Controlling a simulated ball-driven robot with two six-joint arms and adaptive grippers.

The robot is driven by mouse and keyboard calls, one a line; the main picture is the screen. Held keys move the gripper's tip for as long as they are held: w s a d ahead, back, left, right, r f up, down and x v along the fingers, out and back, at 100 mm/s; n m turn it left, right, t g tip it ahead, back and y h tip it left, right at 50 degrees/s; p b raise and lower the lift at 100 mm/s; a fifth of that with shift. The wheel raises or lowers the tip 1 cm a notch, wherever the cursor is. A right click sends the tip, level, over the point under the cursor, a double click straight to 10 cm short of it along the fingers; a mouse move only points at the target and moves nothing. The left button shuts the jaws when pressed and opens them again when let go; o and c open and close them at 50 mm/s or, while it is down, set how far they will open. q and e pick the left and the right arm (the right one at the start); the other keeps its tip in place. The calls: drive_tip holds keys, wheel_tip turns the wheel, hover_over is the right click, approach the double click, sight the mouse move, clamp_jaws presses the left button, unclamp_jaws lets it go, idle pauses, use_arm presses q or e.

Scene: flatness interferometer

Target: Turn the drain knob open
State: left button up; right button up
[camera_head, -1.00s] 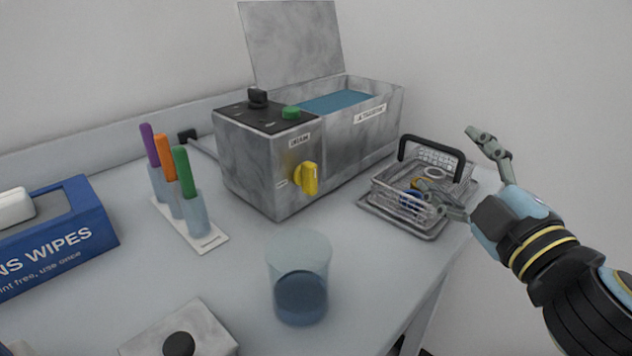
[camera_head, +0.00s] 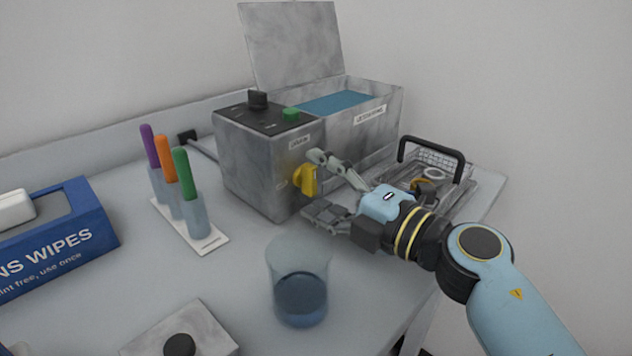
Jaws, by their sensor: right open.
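The yellow drain knob (camera_head: 305,180) is on the front face of the grey metal ultrasonic bath (camera_head: 260,165). Its handle stands roughly upright. My right gripper (camera_head: 312,182) is open at the knob, with one finger above and to its right and the other finger lower. I cannot tell whether a finger touches the knob. The bath's lid is up and blue liquid (camera_head: 340,101) shows inside. My left gripper is not in view.
A glass beaker (camera_head: 298,285) with dark blue liquid stands in front of the bath. A wire basket (camera_head: 436,165) with a black handle sits on a tray to the right, partly behind my arm.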

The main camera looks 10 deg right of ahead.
drive_tip(key=shift+w+a, duration=0.35)
drive_tip(key=shift+w, duration=0.15)
drive_tip(key=c, duration=1.2)
drive_tip(key=shift+o, duration=0.2)
